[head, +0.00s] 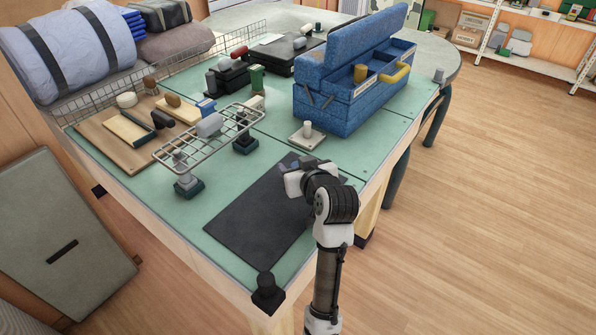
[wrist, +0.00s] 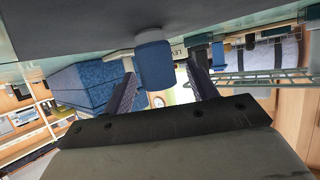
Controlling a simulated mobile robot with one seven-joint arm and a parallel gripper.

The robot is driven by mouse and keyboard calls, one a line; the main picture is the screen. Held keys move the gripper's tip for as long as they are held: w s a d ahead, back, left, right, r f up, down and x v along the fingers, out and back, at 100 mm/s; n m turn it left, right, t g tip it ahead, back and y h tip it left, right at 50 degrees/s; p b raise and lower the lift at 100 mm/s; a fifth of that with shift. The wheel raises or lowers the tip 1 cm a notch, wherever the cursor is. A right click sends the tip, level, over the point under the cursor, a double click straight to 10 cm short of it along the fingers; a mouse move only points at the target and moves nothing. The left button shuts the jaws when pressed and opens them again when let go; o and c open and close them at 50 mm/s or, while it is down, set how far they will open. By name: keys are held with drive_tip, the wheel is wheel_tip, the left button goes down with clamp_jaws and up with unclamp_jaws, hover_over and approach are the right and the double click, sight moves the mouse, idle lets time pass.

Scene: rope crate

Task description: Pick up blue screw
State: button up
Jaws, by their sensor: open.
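A blue block-like piece with a grey round end, which looks like the blue screw (wrist: 155,66), shows upside down in the wrist view. It meets the dark mat (wrist: 60,25) at its grey end and stands between my two fingers, with a visible gap on both sides. My gripper (wrist: 164,88) is open and its fingers point toward the piece. In the head view my gripper (head: 291,164) is low over the far part of the dark mat (head: 250,222). There my gripper mostly hides the screw, and I cannot separate it from the fingertips.
A blue toolbox (head: 335,112) with an open lid stands beyond the mat. A white plate with a knob (head: 307,136) sits just behind my gripper. A wire rack (head: 185,152) on dark feet stands to the left. The near part of the mat is clear.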

clamp_jaws()
idle(0.4)
wheel_tip(320, 180, up, 20)
drive_tip(key=shift+p, duration=0.35)
